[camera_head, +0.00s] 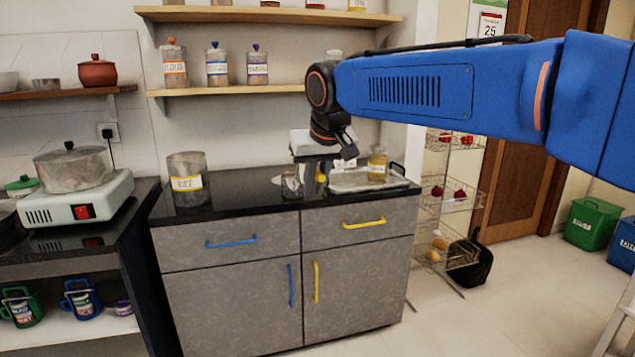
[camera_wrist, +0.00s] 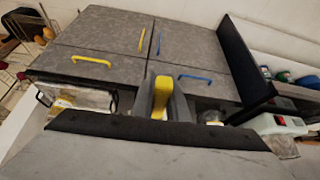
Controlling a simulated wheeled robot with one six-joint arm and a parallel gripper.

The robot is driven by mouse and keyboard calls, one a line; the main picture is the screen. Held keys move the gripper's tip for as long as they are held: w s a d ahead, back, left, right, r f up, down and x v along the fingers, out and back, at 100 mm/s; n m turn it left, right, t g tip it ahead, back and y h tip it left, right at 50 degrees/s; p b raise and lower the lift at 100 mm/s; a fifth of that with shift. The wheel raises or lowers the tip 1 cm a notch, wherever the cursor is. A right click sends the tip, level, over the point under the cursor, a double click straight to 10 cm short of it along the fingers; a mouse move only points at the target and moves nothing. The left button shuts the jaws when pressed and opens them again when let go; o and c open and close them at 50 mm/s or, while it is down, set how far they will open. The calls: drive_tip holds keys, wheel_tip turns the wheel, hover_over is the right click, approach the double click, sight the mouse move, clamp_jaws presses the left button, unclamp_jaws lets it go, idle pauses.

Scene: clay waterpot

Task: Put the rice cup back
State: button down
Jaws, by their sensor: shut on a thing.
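The rice cup (camera_head: 291,185) looks like a small greyish metal cup, low over the dark counter just left of my gripper in the head view. My gripper (camera_head: 319,172) points down over the middle of the counter. In the wrist view its grey fingers (camera_wrist: 161,100) are shut on a yellow piece (camera_wrist: 159,97), which appears to be the cup's handle. The cup's body is mostly hidden there. I cannot tell whether the cup touches the counter. A clear jar with a yellow-edged label (camera_head: 187,183) stands to the left on the counter.
A light tray (camera_head: 345,186) holding a yellowish jar (camera_head: 377,163) lies close to the right of my gripper. A stove with a pot (camera_head: 74,168) stands at the left. Shelves with jars (camera_head: 217,66) hang above. Counter (camera_head: 235,185) between labelled jar and cup is clear.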

drive_tip(key=w+d+f, duration=0.3)
drive_tip(key=w+f, duration=0.3)
drive_tip(key=f, duration=0.6)
drive_tip(key=w+d+f+m, duration=0.1)
drive_tip(key=w+d+f, duration=0.35)
drive_tip(key=f, duration=0.65)
drive_tip(key=w+d+f, duration=0.2)
drive_tip(key=w+f, duration=0.5)
drive_tip(key=f, duration=0.5)
drive_tip(key=s+d+f+m, duration=0.1)
drive_tip(key=s+d+f, duration=0.1)
drive_tip(key=d+f, duration=0.4)
drive_tip(key=s+d+f+m+h, duration=0.1)
drive_tip(key=d+f, duration=0.6)
drive_tip(key=f, duration=0.8)
drive_tip(key=s+d+f+h, duration=0.1)
drive_tip(key=s+d+f, duration=0.2)
drive_tip(key=d+f, duration=0.4)
wheel_tip(320, 180, down, 4)
drive_tip(key=shift+s+r+m, duration=0.25)
drive_tip(key=shift+s+m, duration=0.15)
drive_tip(key=shift+d, duration=0.1)
